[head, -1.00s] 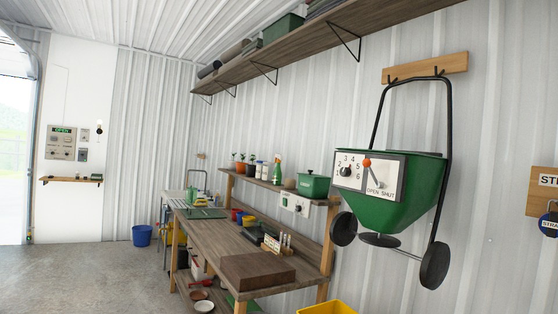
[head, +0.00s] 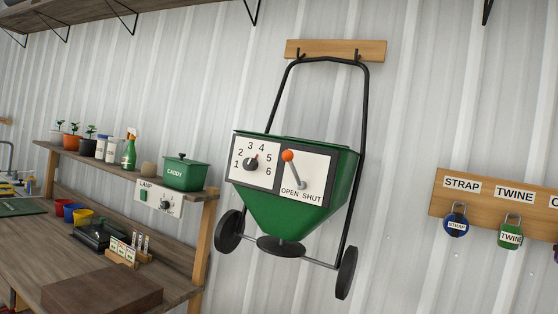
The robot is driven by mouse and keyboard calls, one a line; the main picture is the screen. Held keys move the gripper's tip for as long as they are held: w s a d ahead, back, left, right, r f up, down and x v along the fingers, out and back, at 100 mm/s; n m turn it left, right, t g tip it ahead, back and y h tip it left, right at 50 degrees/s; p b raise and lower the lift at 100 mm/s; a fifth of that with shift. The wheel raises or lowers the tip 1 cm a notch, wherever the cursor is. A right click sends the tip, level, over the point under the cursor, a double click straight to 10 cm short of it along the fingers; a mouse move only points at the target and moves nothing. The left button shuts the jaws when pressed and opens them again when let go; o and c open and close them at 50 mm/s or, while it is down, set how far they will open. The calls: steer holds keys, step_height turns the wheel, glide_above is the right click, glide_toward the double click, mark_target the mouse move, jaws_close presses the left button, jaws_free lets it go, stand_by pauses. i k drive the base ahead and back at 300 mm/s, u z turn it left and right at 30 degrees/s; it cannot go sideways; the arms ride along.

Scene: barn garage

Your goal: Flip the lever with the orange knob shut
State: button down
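A green spreader (head: 300,212) with a black handle hangs on the wall from a wooden peg board (head: 335,50). Its front carries a white panel (head: 317,168) marked OPEN on the left and SHUT on the right. On that panel a grey lever with an orange knob (head: 288,156) leans up and to the left from its pivot near the lower middle, its knob on the OPEN side. A dial (head: 250,164) numbered 1 to 6 sits on a panel to its left. My gripper is not in the view.
At left stands a workbench (head: 150,246) with a shelf holding a green caddy (head: 183,175), a lamp switch box (head: 158,198), bottles and plants. At right a wooden board (head: 474,206) holds padlocks labelled STRAP and TWINE. The wall between spreader and padlocks is bare.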

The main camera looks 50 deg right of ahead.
mark_target(288, 155)
steer(key=z, duration=0.5)
steer(key=i, duration=1)
steer(key=z, duration=0.8)
steer(key=k, duration=0.75)
steer(key=z, duration=0.2)
steer(key=i, duration=0.85)
steer(key=u, duration=0.1)
